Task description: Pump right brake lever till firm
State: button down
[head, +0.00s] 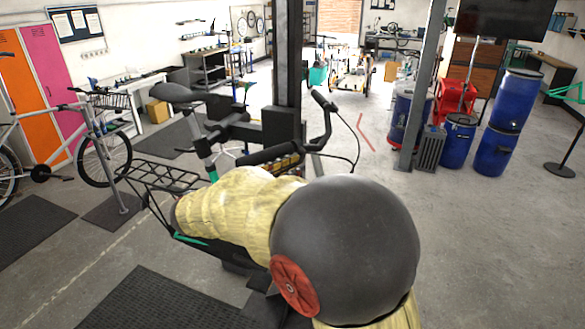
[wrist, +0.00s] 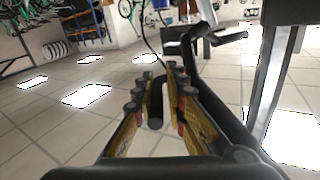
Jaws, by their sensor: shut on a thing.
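A cargo bike with a black saddle (head: 172,93) and a black rear rack (head: 160,178) stands in front of me at a dark post. Its far grip (head: 323,101) sticks up, and its near, right grip (head: 266,153) lies beside my gripper (head: 285,163). In the wrist view my gripper (wrist: 157,105) has its yellow-sided fingers on both sides of a dark rounded bar (wrist: 155,110) at the right handlebar end. It is shut on this bar. The right brake lever cannot be clearly told from the grip there. My own arm hides much of the bike.
The dark post (head: 288,60) stands close behind the handlebar. A thin cable (head: 357,145) loops right of the bar. Another bike (head: 85,135) stands at the left. Blue barrels (head: 497,130) stand at the right beyond a grey column (head: 420,85).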

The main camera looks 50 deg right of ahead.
jog(key=shift+s+f+b, duration=0.1)
jog(key=shift+f+b, duration=0.35)
jog(key=shift+b, duration=1.9)
jog(key=t+b, duration=0.1)
jog(key=b, duration=0.4)
jog(key=shift+f+n, duration=0.1)
jog(key=shift+n, duration=0.3)
jog(key=b, duration=0.3)
jog(key=n+t+b, duration=0.1)
jog(key=b, duration=0.3)
jog(key=shift+s+d+t+h, duration=0.15)
jog(key=shift+s+t+h, duration=0.15)
jog(key=shift+s, duration=0.1)
jog(key=n+t+b, duration=0.1)
jog(key=b, duration=0.2)
jog(key=t+b, duration=0.1)
jog(key=b, duration=0.3)
jog(key=s+n+t+b, duration=0.1)
jog(key=t+b, duration=0.1)
jog(key=b, duration=0.2)
jog(key=shift+d+f+n, duration=0.2)
jog(key=shift+d+n, duration=0.1)
jog(key=shift+d, duration=0.05)
jog(key=shift+n+t+b, duration=0.3)
jog(key=shift+t+b, duration=0.1)
jog(key=shift+b, duration=0.25)
jog(key=shift+r+h, duration=0.25)
jog(key=shift+h, duration=0.05)
